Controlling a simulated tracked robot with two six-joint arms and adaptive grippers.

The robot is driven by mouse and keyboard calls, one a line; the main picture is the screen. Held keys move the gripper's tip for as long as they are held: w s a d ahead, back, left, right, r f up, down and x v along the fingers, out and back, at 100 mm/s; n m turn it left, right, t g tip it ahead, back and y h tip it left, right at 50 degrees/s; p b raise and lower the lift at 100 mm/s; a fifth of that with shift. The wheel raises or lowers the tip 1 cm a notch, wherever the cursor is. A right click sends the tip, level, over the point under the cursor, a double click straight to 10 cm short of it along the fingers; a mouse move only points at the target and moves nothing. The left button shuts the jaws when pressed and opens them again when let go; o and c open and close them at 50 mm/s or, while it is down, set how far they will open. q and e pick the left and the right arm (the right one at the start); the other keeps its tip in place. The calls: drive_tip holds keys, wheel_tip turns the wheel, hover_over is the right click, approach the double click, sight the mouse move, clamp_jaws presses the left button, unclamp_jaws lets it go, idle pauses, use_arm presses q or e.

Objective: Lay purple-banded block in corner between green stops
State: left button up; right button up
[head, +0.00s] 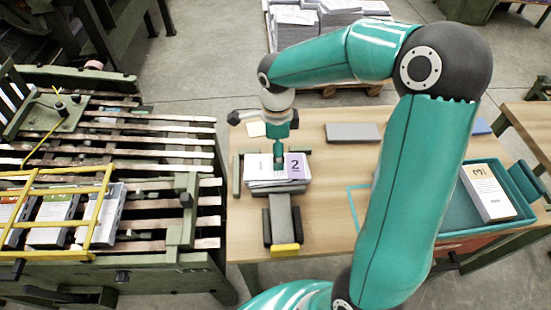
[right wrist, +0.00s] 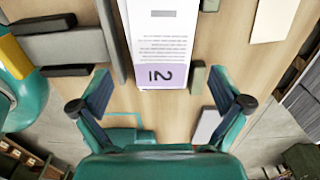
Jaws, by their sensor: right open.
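The purple-banded block (head: 295,167) is white with a purple band marked 2. It lies flat at the left of the wooden table, and its band end shows in the right wrist view (right wrist: 161,75). One green stop (head: 237,174) stands at its left; a small green stop (right wrist: 197,79) stands beside the band end in the wrist view. My right gripper (head: 278,153) hangs over the block in the head view. Its fingers (right wrist: 162,102) are spread apart and empty, with the band end between and beyond them. My left gripper is out of view.
A grey slider (head: 281,218) with a yellow end stands in front of the block. A teal tray (head: 519,179) holds another white block (head: 487,192) at right. A grey slab (head: 352,132) lies behind. A yellow frame (head: 104,205) stands over several blocks on the left slatted bench.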

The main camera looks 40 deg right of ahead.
wheel_tip(320, 180, up, 5)
drive_tip(key=shift+r, duration=0.1)
idle(0.7)
